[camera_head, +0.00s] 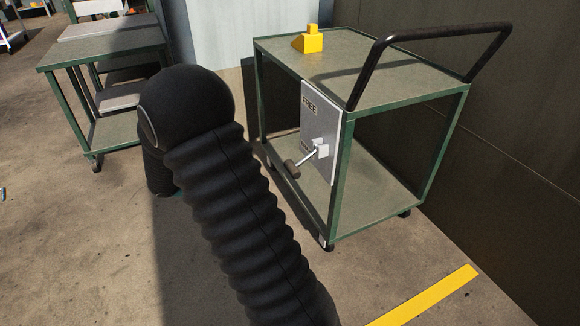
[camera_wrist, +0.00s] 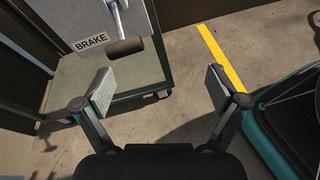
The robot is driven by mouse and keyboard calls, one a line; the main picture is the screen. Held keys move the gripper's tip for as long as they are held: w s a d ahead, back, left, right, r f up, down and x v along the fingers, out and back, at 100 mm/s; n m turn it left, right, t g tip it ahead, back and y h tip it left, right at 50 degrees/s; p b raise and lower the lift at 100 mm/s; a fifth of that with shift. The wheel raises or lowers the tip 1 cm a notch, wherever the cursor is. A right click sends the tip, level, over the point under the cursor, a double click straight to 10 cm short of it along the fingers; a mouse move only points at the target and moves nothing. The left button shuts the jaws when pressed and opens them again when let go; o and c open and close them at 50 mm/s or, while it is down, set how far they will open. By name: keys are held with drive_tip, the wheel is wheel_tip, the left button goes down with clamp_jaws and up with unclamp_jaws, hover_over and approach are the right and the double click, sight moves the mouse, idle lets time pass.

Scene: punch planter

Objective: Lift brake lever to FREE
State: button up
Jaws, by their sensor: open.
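The brake lever (camera_head: 306,160) is a metal rod with a dark cylindrical grip, on a pale plate (camera_head: 318,130) fixed to the side of a green-framed cart. In the head view it slants down and left from a white hub, below the word FREE. In the wrist view the lever's dark grip (camera_wrist: 125,47) is beside the BRAKE label. My gripper (camera_wrist: 160,87) is open and empty, its fingers spread wide. The lever grip lies beyond the fingertips, toward the left finger, with no visible contact. My gripper is hidden behind my arm in the head view.
The cart (camera_head: 405,95) has a dark push handle (camera_head: 440,36) and a yellow block (camera_head: 308,42) on top. It stands near a dark wall. Another green table (camera_head: 100,52) is at upper left. A yellow floor line (camera_head: 425,295) crosses open floor at right. A teal-edged object (camera_wrist: 285,125) is right of my gripper.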

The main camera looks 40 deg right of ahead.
sight(288, 169)
drive_tip(key=w+d+f+n+t+h, duration=0.1)
drive_tip(key=w+f+n+h, duration=0.3)
drive_tip(key=w+f, duration=0.1)
drive_tip(key=x, duration=1.3)
drive_tip(key=shift+d+f, duration=0.15)
drive_tip(key=shift+d, duration=0.1)
drive_tip(key=c, duration=1.7)
drive_tip(key=shift+d+m+y+p, duration=0.1)
drive_tip(key=shift+m+y+p, duration=0.2)
drive_tip(key=shift+y+p, duration=0.1)
